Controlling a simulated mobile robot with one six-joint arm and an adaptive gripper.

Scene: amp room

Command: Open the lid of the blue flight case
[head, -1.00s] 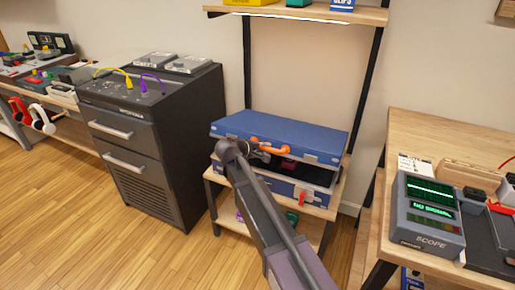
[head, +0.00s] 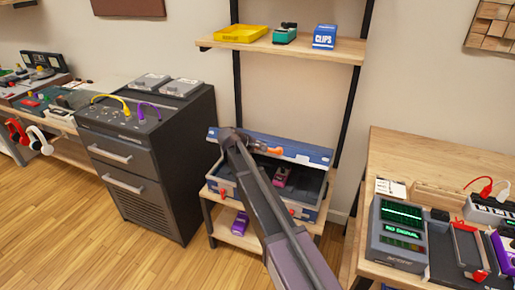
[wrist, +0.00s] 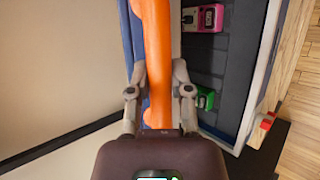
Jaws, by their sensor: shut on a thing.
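The blue flight case (head: 307,212) stands on a low wooden shelf. Its lid (head: 312,153) is raised and tilted up at the back, with the dark interior showing. An orange handle (head: 264,148) sits on the lid; it runs up the middle of the wrist view (wrist: 157,60). My gripper (wrist: 158,75) is shut on this handle, one finger on each side. In the head view my arm hides most of the gripper and part of the case. A pink pedal (wrist: 203,18) and a green pedal (wrist: 204,97) lie inside the case.
An upper shelf (head: 285,47) holds a yellow tray, a green item and a blue clips box above the case. A dark cabinet (head: 150,160) stands close on the left. A workbench with a scope (head: 398,235) is on the right. A purple item (head: 240,223) lies below.

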